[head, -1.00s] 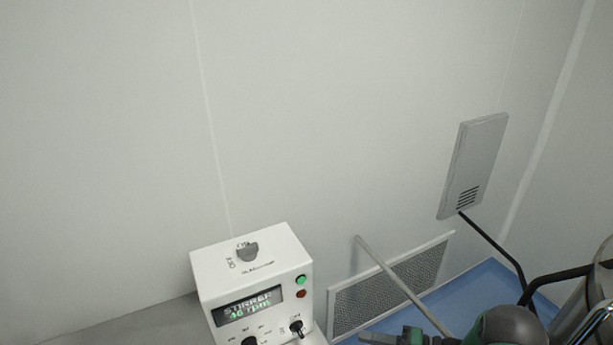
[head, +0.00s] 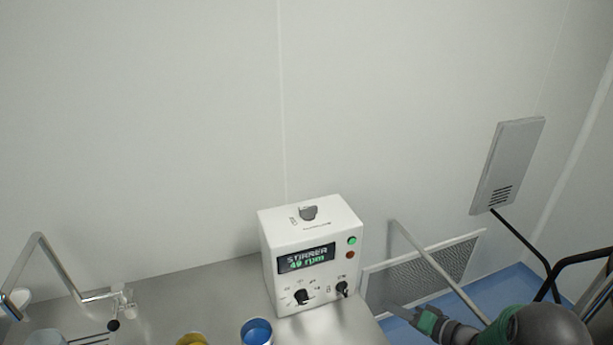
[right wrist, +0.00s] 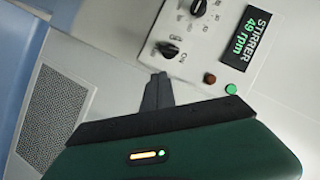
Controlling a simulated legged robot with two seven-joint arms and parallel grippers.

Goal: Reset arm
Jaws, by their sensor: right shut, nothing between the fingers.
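My right gripper (head: 398,311) is at the lower right of the head view, just right of the stirrer box. In the right wrist view its dark fingers (right wrist: 157,90) are together, with nothing between them. The white stirrer box (head: 313,253) stands on the steel bench, and its display reads "STIRRER 49 rpm". The box also shows in the right wrist view (right wrist: 205,50), tilted, with its black knobs and its green and red buttons. The gripper looks apart from the box. My left gripper is in neither view.
The steel bench (head: 190,290) holds a blue cup (head: 257,332), a yellow cup (head: 192,340) and a bent metal tap-like fitting (head: 100,297) at left. A wall grille (head: 450,262), a slanted pole (head: 440,270) and a grey wall panel (head: 508,165) are on the right. Blue floor (head: 520,285) shows there.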

